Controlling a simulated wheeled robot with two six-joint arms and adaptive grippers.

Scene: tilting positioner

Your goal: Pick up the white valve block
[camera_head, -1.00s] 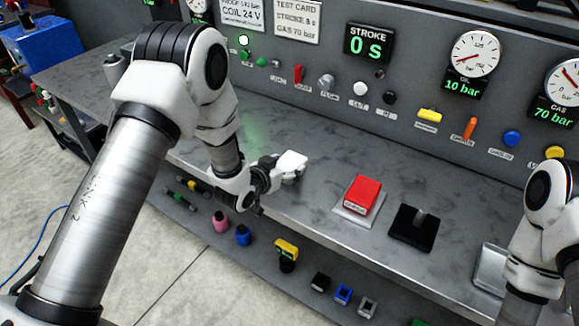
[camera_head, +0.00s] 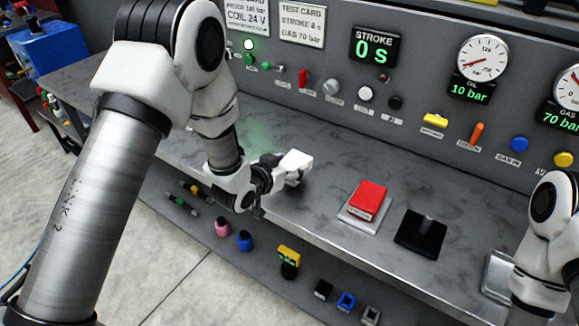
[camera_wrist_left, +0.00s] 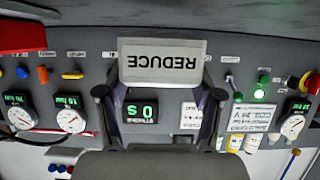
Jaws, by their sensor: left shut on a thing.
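The white valve block (camera_head: 295,161) is at the front part of the grey bench, left of the red block. My left gripper (camera_head: 272,172) is shut on it. I cannot tell whether it touches the bench top. In the left wrist view the block (camera_wrist_left: 162,62) shows upside-down lettering reading REDUCE, between the two dark fingers of my left gripper (camera_wrist_left: 160,98). My right arm shows at the right edge of the head view; its gripper is out of view.
A red block (camera_head: 369,199) sits on a pale plate right of my left gripper. A black fixture with a short post (camera_head: 421,232) stands beside it. The upright panel (camera_head: 310,60) with knobs and gauges closes off the back. Small coloured parts lie on the lower shelf (camera_head: 262,255).

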